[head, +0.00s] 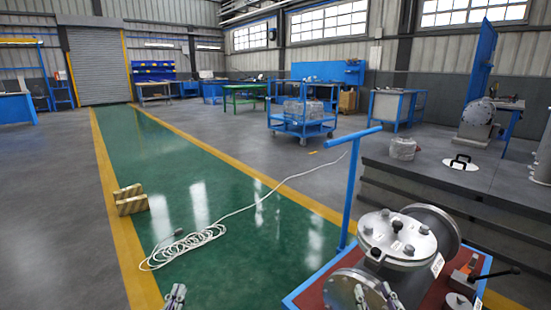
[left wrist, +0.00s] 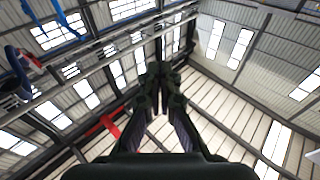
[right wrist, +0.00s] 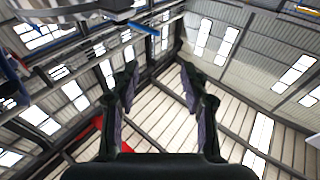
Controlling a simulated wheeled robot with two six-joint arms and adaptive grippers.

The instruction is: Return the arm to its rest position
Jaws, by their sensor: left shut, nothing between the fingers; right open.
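My left gripper (head: 175,297) shows at the bottom edge of the head view, over the green floor. Its fingers are together and empty, pointing up at the roof in the left wrist view (left wrist: 160,78). My right gripper (head: 376,296) is at the bottom edge, in front of the flanged shell (head: 440,232) as seen from the head. Its fingers are apart with nothing between them in the right wrist view (right wrist: 160,80). The grey metal shell, with a bolted round lid (head: 398,238), sits on a red-topped cart. Most of both arms is out of view.
The cart has a blue edge (head: 308,278) and a tall blue handle (head: 352,190). A grey platform (head: 460,185) stands at the right. The floor at the left is clear.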

